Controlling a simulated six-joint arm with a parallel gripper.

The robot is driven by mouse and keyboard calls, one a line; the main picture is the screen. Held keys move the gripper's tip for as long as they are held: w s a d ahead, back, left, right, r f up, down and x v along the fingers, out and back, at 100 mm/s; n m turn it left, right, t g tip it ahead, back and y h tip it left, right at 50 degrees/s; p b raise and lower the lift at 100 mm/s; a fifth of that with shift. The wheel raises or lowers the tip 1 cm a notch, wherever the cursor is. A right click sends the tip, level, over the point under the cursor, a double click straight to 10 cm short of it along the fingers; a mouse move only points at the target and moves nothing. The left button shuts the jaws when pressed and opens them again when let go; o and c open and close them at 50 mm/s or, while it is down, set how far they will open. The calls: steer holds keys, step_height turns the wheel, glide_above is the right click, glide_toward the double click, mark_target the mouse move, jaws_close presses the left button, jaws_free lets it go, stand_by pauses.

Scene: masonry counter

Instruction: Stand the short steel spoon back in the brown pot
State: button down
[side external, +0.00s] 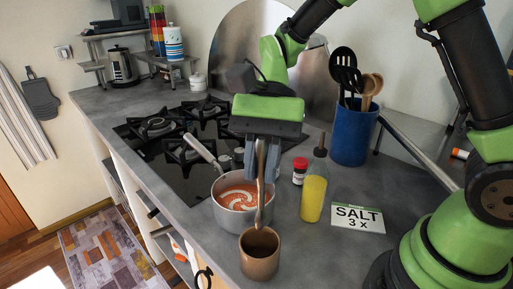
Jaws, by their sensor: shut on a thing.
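My gripper (264,160) points down and is shut on the short spoon (259,200). The spoon hangs upright below the fingers, thin, and looks brownish in this light. The brown pot (260,262) stands upright on the grey counter near its front edge, directly below the spoon. The spoon's lower end is at the pot's far rim in the picture. I cannot tell whether it is inside the opening or still just above or behind it. The grip itself is partly hidden by the fingers.
A saucepan (229,215) of red soup stands just behind the pot, its handle pointing back left.

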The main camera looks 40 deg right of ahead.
mark_target(261, 215)
steer(key=shift+f, duration=5)
steer(key=c, duration=0.6)
jaws_free()
steer(key=shift+r, duration=3.55)
